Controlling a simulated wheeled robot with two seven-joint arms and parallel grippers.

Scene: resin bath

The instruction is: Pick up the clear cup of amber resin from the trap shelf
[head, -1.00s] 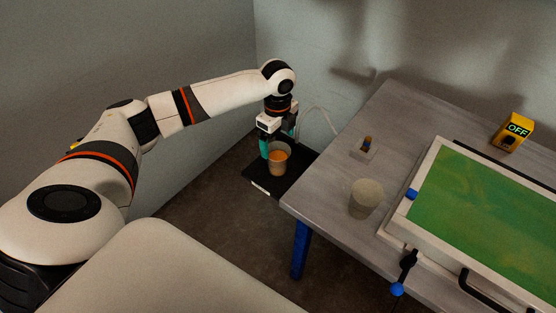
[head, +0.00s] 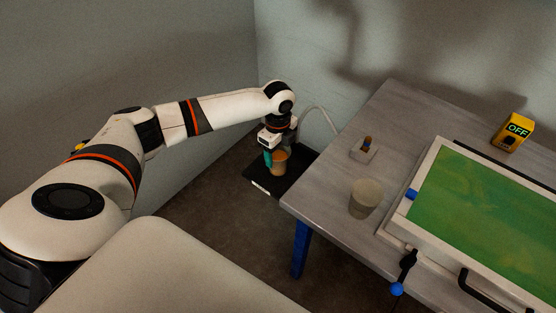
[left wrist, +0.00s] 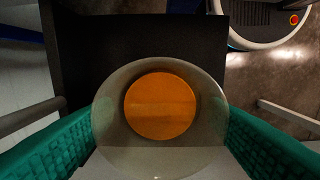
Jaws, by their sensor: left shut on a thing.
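The clear cup of amber resin (head: 279,166) is at the black trap shelf (head: 262,184), low beside the table. In the left wrist view the cup (left wrist: 160,148) fills the middle, and its round amber resin (left wrist: 160,106) shows from above. My left gripper (head: 277,158) is shut on the cup, with one teal finger on each side of it. The cup looks upright. I cannot tell whether its base touches the shelf. The dark shelf also shows in the left wrist view (left wrist: 115,42). My right gripper is not in view.
The grey table (head: 330,190) stands right of the shelf, its near corner close by. On it are an empty-looking cup (head: 365,198), a small holder (head: 364,150), a green-bedded frame (head: 480,215) and a yellow box reading OFF (head: 513,132). A pale hose (head: 322,113) runs behind the gripper.

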